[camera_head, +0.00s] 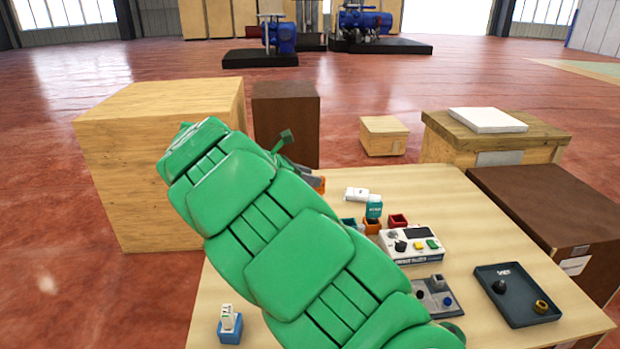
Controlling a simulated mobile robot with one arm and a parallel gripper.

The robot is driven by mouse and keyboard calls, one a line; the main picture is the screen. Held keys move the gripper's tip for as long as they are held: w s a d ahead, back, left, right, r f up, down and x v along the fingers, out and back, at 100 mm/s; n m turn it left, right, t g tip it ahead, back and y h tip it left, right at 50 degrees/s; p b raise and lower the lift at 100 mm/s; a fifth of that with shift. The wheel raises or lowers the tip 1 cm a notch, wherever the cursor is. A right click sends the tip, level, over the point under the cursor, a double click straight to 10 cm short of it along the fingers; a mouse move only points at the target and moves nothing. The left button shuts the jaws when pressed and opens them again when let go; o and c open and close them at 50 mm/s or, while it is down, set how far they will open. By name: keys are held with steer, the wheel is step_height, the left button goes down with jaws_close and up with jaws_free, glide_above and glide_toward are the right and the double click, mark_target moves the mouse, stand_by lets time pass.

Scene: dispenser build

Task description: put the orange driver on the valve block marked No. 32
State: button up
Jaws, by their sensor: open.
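My green arm crosses the middle of the head view and hides much of the table. My gripper (305,174) shows only as a small dark grey part past the arm's far end; it is open, and its fingertips are mostly hidden. An orange piece (319,184) sits right beside it at the table's far left edge; I cannot tell whether this is the orange driver or whether they touch. I cannot make out a No. 32 mark. A grey plate with small blocks (447,304) lies at the front right; I cannot tell if it holds the valve block.
A white device with coloured buttons (426,256) stands mid-table near small teal, orange and red bins (397,221). A dark tray (493,300) with a black knob and a brass ring lies right. A blue holder (230,336) stands front left. Wooden boxes (150,170) surround the table.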

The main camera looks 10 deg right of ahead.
steer(key=v, duration=1)
steer(key=shift+s+a+r, duration=0.15)
steer(key=shift+a+r, duration=0.05)
steer(key=shift+a, duration=0.15)
